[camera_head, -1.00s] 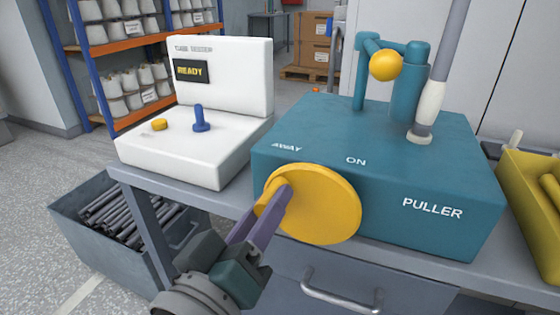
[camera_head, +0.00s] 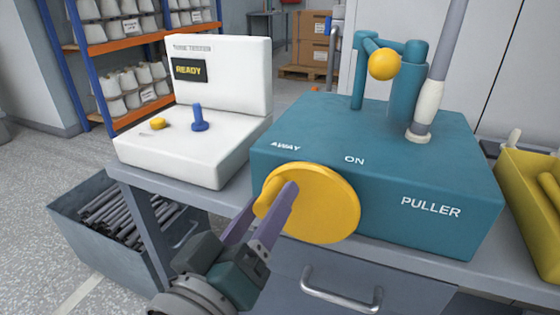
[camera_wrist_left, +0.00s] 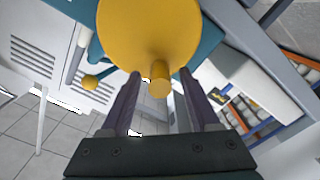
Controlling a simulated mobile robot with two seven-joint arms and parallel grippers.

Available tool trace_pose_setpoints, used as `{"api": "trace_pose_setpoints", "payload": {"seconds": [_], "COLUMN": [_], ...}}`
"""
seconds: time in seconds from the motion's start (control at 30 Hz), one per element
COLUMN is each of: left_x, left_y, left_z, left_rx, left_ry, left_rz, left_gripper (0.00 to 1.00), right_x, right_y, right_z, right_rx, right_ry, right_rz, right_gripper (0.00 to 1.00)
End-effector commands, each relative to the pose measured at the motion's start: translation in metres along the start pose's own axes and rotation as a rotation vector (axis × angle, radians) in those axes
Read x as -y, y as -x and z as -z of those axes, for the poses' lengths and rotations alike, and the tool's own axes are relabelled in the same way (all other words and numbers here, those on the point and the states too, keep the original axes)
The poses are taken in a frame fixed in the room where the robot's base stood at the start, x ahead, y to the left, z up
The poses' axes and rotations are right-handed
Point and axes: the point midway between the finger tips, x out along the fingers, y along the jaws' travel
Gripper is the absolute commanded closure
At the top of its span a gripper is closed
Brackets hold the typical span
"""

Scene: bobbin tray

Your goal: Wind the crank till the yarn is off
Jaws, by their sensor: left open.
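The teal box marked PULLER (camera_head: 430,155) stands on the bench. Its front carries the crank, a yellow disc (camera_head: 325,205) with a peg handle (camera_head: 272,191) at its upper left. My left gripper (camera_head: 268,200) is open at the peg, with its purple fingers spread. In the left wrist view the peg (camera_wrist_left: 160,76) lies between the fingertips, with gaps on both sides. A grey tube (camera_head: 450,50) stands tilted on the box with a white wrap (camera_head: 431,102) low on it; I cannot tell whether this is the yarn. My right gripper is not in view.
A white tester (camera_head: 190,150) reading READY stands left of the puller. A yellow ball (camera_head: 384,65) sits on the teal bracket. A yellow tray (camera_head: 530,195) is at the right. A bin of grey tubes (camera_head: 90,245) is lower left. A drawer handle (camera_head: 340,303) juts out below.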

Motion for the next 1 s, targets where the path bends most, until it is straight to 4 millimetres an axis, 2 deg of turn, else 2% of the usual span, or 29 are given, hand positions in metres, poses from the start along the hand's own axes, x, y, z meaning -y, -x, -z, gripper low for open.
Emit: {"api": "trace_pose_setpoints", "payload": {"seconds": [0.13, 0.4, 0.5, 0.63, 0.9, 1.0], "left_x": [-0.001, -0.001, 0.000, 0.000, 0.000, 0.008], "left_y": [0.021, 0.075, 0.088, 0.096, 0.097, 0.097], "left_z": [0.001, 0.000, 0.000, 0.000, 0.000, 0.002], "left_rx": [0.003, 0.004, 0.002, 0.001, 0.000, 0.002], "left_ry": [0.000, 0.000, 0.000, 0.000, 0.000, -0.001], "left_rz": [0.001, 0.001, 0.001, 0.000, -0.001, -0.004], "left_gripper": [0.38, 0.38, 0.38, 0.38, 0.38, 0.38], "right_x": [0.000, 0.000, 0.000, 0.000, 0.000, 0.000], "right_y": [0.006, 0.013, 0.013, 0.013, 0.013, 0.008], "right_z": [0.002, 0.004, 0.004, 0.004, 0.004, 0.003], "right_rx": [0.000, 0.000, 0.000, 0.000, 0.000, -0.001], "right_ry": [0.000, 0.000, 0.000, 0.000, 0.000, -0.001], "right_rz": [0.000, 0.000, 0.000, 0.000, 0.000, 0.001], "right_gripper": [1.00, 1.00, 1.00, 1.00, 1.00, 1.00]}}
